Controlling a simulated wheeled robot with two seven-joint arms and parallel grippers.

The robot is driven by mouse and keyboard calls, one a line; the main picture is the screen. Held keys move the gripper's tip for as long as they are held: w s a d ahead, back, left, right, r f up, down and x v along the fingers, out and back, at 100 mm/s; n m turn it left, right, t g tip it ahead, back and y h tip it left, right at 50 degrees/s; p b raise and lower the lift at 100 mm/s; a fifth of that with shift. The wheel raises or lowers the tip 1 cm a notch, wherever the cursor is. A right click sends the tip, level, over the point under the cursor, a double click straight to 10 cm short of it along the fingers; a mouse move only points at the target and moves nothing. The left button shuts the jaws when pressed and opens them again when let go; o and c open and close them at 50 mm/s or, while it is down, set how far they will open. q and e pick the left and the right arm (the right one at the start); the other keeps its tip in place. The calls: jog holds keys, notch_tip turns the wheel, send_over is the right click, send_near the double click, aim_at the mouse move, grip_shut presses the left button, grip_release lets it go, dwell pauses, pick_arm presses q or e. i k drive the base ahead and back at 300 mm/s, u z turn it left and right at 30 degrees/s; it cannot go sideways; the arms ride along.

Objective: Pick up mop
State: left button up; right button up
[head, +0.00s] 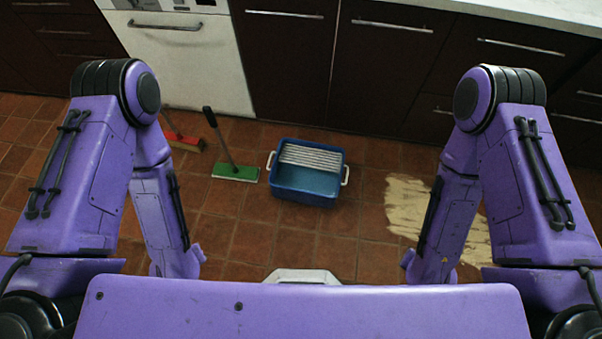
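A tool with a flat green head (235,172) and a dark stick handle (217,133) is on the tiled floor left of the blue bucket. It looks like the mop. Its handle leans up and to the left, toward the white appliance. Both my arms hang down at the sides, well short of the mop. My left forearm ends low at the left and my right forearm low at the right. Both grippers are hidden behind my own body at the bottom of the view.
A blue bucket (317,195) with a white ribbed insert stands right of the mop. A red broom (184,141) is behind the mop to the left. A pale spill (405,205) lies partly behind my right arm. Dark cabinets (385,70) and a white appliance (190,60) line the back.

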aim_at(231, 171)
jog(key=u, duration=0.5)
jog(key=k, duration=0.6)
jog(key=u, duration=1)
jog(key=i, duration=1.5)
jog(key=z, duration=1.25)
jog(key=i, duration=0.5)
jog(key=z, duration=0.45)
